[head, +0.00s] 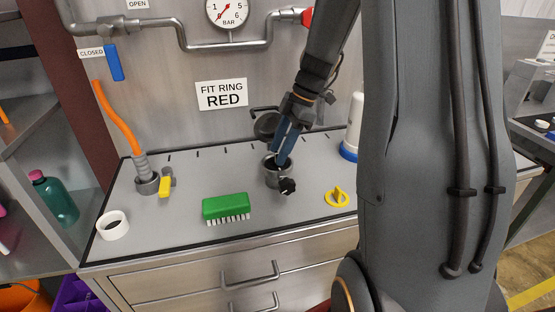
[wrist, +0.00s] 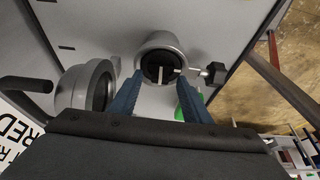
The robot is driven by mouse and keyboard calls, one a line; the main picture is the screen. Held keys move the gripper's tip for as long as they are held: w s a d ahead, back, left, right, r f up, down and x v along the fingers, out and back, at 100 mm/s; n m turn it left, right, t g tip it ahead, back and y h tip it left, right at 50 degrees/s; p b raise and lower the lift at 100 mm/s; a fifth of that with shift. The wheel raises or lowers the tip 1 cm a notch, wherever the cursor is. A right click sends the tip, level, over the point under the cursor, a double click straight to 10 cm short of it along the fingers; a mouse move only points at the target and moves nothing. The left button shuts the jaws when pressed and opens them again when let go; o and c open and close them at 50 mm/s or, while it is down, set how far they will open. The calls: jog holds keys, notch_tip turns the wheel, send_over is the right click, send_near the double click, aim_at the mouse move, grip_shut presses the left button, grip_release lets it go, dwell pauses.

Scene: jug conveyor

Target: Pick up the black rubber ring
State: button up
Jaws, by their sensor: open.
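A short grey metal cup (head: 272,181) stands on the bench in front of the wall. In the wrist view the cup (wrist: 160,40) holds a dark round piece (wrist: 150,67), which looks like the black rubber ring; a light bar crosses its middle. My gripper (head: 281,160) points down at the cup with its blue fingers. In the wrist view my gripper (wrist: 159,76) is open, with a finger at either side of the cup's mouth and nothing clearly held. Whether the fingers touch the cup or ring, I cannot tell.
A black knob (head: 287,186) sticks out from the cup's side. An open round lid (head: 267,125) stands behind it. A sign reads "FIT RING RED" (head: 221,94).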

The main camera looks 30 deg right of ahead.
jog(key=shift+f, duration=0.2)
grip_shut()
